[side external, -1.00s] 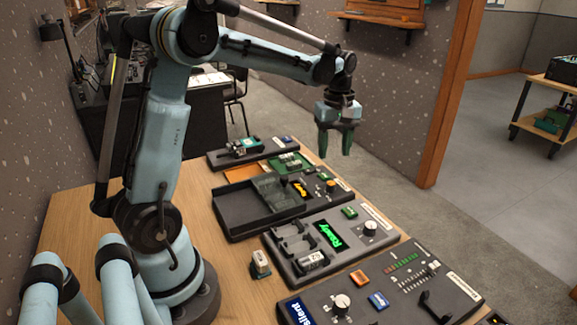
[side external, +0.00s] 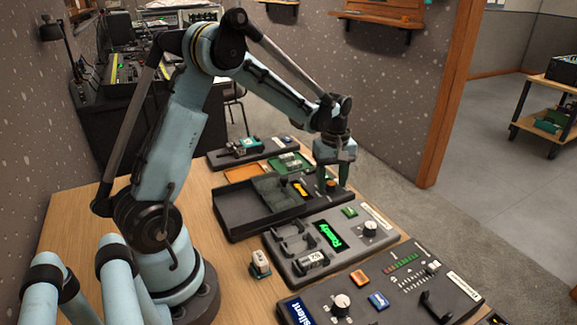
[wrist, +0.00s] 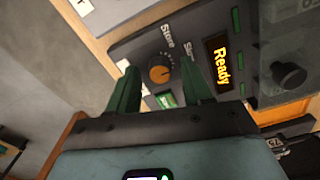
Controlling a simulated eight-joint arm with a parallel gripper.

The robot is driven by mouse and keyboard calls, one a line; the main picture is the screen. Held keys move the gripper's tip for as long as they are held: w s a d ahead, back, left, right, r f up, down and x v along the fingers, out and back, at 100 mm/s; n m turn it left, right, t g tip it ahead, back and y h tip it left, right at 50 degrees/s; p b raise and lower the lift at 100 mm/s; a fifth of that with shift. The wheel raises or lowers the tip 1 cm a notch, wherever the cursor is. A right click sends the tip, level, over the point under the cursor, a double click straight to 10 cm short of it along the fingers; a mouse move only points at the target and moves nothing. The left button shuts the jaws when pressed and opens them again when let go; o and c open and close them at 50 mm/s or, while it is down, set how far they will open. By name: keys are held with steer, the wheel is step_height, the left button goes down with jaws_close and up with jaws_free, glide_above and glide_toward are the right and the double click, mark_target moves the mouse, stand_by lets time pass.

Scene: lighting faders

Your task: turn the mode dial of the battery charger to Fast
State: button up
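A dark grey unit with an orange "Ready" display (wrist: 217,62) and an orange dial (wrist: 162,70) lies under my gripper. Labels by the dial read "Store" and what looks like "Slow", so I take it for the battery charger; no "Fast" label is readable. In the side view, the charger's open tray (side external: 240,212) extends left from the display. My gripper (wrist: 160,82) points down with its green fingers apart, one on each side of the dial. Its fingertips (side external: 334,182) are close to the dial in the side view; I cannot tell whether they touch it.
A neighbouring unit with a green "Ready" display (side external: 329,234) and a black-and-white knob (side external: 370,229) is nearer the camera. A small block (side external: 260,263) stands on the wooden table beside it. A silent-marked panel (side external: 365,300) with sliders is in front. Another unit (side external: 250,150) lies behind.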

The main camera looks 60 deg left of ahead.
jaws_close()
steer(key=shift+m, duration=0.3)
steer(key=m, duration=1.1)
steer(key=shift+m, duration=0.3)
stand_by(0.3)
steer(key=shift+o, duration=0.4)
jaws_free()
